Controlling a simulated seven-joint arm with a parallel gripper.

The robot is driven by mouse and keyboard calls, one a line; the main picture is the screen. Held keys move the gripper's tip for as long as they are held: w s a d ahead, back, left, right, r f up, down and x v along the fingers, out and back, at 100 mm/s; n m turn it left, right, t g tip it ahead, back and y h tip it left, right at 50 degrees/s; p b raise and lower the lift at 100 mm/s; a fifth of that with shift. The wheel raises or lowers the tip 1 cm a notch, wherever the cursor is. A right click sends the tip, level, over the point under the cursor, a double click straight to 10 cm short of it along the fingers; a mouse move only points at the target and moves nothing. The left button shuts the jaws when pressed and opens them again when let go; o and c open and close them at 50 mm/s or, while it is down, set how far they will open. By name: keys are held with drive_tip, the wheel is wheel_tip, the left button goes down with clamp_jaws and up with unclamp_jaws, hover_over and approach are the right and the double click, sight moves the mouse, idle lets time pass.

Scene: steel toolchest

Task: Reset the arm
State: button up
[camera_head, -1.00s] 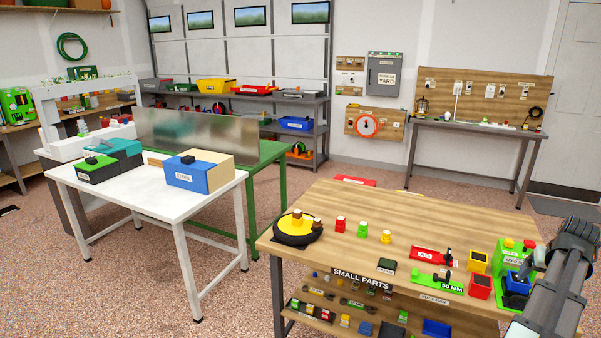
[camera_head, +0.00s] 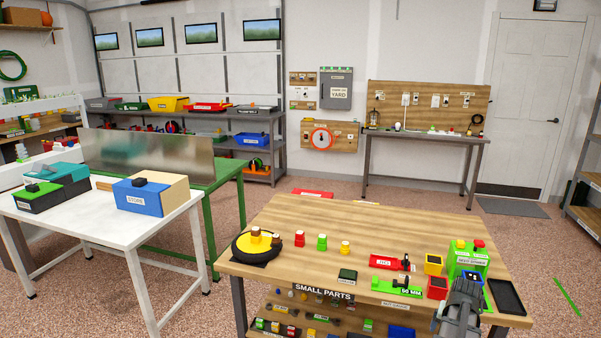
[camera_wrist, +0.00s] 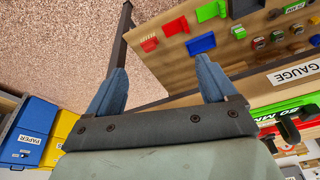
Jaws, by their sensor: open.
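My gripper shows in the wrist view (camera_wrist: 160,64), with two blue-grey fingers spread apart and nothing between them. Floor and a dark table leg show behind the gap. In the head view my arm is at the lower right, over the front right part of the wooden workbench (camera_head: 330,222); its fingers cannot be made out there. A green gauge marked 50 MM (camera_wrist: 292,108) lies to the right of the fingers in the wrist view. The green machine (camera_head: 468,258) stands just behind my arm in the head view, partly covered by it.
Red (camera_head: 437,288) and yellow (camera_head: 433,264) bins and a black tray (camera_head: 507,296) sit near my arm. A yellow-black turntable (camera_head: 257,245) is at the bench's left. A white table (camera_head: 110,228) stands left. Small parts sit on shelves below the bench front. Open floor lies right.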

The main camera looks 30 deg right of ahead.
drive_tip(key=w+a+f+n+g+y, duration=0.2)
drive_tip(key=a+f, duration=0.9)
drive_tip(key=a, duration=0.3)
drive_tip(key=w+a+f+n+g+y, duration=0.1)
drive_tip(key=w+a+f+n, duration=0.1)
drive_tip(key=a+f, duration=1.05)
drive_tip(key=s+a+f+n+g, duration=0.2)
drive_tip(key=s+a+f, duration=0.2)
drive_tip(key=a, duration=0.5)
drive_tip(key=s+a+f+n+g, duration=0.1)
drive_tip(key=s+a+f+n, duration=0.2)
drive_tip(key=s+a, duration=0.3)
drive_tip(key=s+a+f+n+g, duration=0.2)
drive_tip(key=s+a+f+n, duration=0.1)
drive_tip(key=a, duration=1)
drive_tip(key=shift+s+a+f+g+h, duration=0.35)
drive_tip(key=shift+s+f, duration=0.55)
drive_tip(key=shift+s, duration=0.3)
